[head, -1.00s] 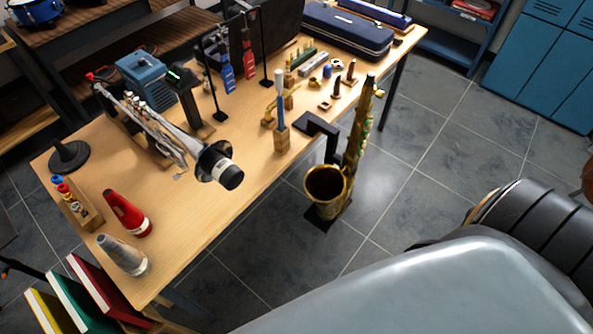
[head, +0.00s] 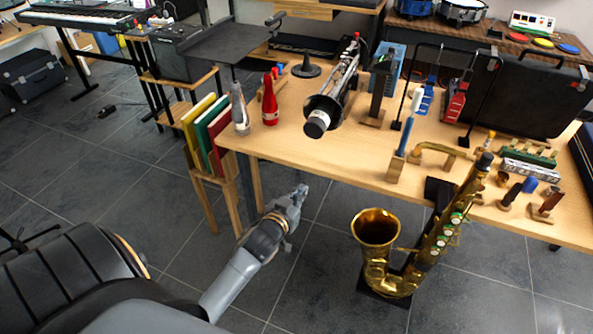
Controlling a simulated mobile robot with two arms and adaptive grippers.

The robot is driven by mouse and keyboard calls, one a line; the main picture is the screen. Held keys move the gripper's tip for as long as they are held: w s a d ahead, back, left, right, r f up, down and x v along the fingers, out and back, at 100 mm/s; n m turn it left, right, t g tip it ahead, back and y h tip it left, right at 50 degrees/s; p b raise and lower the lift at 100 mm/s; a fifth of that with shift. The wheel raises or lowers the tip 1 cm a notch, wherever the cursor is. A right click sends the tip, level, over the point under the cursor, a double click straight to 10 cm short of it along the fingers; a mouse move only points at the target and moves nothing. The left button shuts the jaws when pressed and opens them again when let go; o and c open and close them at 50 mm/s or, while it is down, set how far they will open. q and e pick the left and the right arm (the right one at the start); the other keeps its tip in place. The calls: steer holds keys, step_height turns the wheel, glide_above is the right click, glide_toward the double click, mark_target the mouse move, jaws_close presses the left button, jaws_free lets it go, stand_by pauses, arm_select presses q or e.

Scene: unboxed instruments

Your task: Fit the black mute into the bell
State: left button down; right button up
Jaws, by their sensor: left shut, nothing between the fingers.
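The trumpet (head: 346,73) rests on a stand on the wooden table, with its dark bell (head: 324,104) facing toward me. The black mute (head: 317,124) has a pale band and sits in the bell mouth, its end sticking out toward me. How deep it sits inside the bell is hidden. My left gripper (head: 301,190) is shut and empty, over the floor in front of the table's near edge, below and apart from the bell. My right gripper is not in view.
A gold saxophone (head: 377,232) stands on the floor at right. The floor before the table is mostly clear.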

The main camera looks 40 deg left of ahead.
arm_select(q)
steer(key=t+y+b, duration=0.1)
steer(key=t, duration=0.1)
glide_toward(312, 131)
step_height(312, 131, down, 4)
steer(key=s+d, duration=0.1)
steer(key=s, duration=0.1)
step_height(312, 131, up, 3)
steer(key=n, duration=0.1)
steer(key=shift+t, duration=0.4)
steer(key=shift+a+b+x, duration=0.1)
steer(key=shift+b+x, duration=0.6)
steer(key=shift+x, duration=1.25)
steer(key=shift+a+b+x, duration=0.15)
steer(key=shift+b+x, duration=0.5)
steer(key=shift+x, duration=1.3)
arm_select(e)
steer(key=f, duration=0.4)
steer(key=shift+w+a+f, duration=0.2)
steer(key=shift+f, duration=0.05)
arm_select(q)
steer(key=shift+w, duration=0.25)
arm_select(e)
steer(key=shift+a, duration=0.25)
arm_select(q)
steer(key=shift+w+a+r+y, duration=0.1)
steer(key=shift+w+a+y, duration=0.15)
steer(key=shift+w, duration=0.3)
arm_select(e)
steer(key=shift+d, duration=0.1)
